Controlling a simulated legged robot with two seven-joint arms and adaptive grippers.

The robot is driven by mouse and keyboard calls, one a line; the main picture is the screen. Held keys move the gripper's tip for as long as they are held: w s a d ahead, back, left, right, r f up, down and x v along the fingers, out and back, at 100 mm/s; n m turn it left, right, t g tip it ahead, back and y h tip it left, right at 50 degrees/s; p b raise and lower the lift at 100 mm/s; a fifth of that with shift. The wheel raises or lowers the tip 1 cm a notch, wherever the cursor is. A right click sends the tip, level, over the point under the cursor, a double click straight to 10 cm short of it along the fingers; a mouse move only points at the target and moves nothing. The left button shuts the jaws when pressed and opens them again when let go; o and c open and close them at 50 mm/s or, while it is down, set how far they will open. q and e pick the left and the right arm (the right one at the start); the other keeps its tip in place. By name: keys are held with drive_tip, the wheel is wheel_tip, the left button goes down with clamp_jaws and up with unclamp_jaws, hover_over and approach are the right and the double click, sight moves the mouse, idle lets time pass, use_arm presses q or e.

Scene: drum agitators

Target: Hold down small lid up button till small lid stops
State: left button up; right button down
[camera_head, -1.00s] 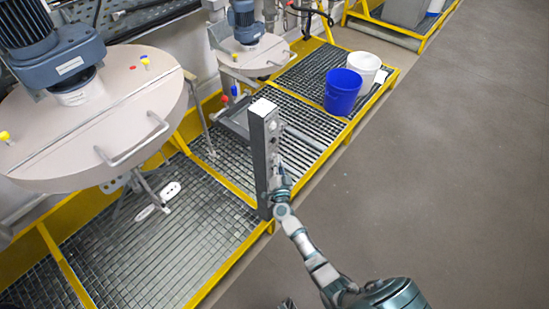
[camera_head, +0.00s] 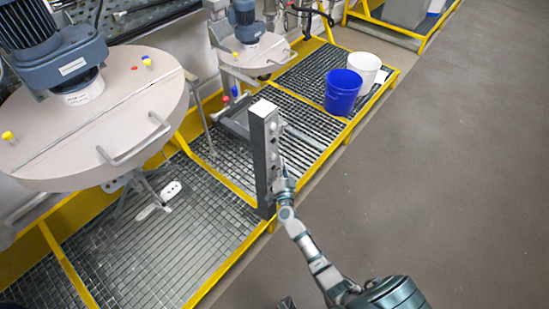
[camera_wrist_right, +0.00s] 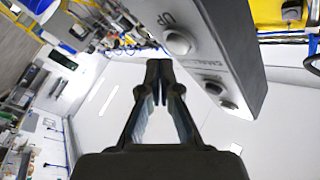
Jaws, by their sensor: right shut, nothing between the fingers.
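The control post (camera_head: 264,150) is a tall grey box with a white top, standing on the platform's edge, with buttons on its right-hand face. In the right wrist view the post (camera_wrist_right: 215,45) shows an UP button (camera_wrist_right: 177,42) beside lettering that begins "SMALL", with more buttons further along. My right gripper (camera_head: 283,180) is beside the post's lower part. In the wrist view its closed fingertips (camera_wrist_right: 158,72) are empty and appear just off the UP button; contact cannot be told. The small lid (camera_head: 262,54) is the farther round disc with a blue motor. My left gripper is not in view.
The large lid (camera_head: 110,125) with its blue motor (camera_head: 55,50) is at the left. A blue bucket (camera_head: 342,91) and a white bucket (camera_head: 365,67) stand on the grating behind the post. The grey floor (camera_head: 450,160) at the right is clear.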

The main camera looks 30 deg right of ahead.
use_arm(q)
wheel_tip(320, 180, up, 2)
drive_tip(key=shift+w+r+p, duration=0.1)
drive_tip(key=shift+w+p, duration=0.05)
drive_tip(key=shift+p, duration=0.75)
use_arm(e)
drive_tip(key=s, duration=0.1)
drive_tip(key=s+d, duration=0.1)
drive_tip(key=s, duration=0.1)
drive_tip(key=s+d, duration=0.1)
drive_tip(key=shift+s, duration=0.3)
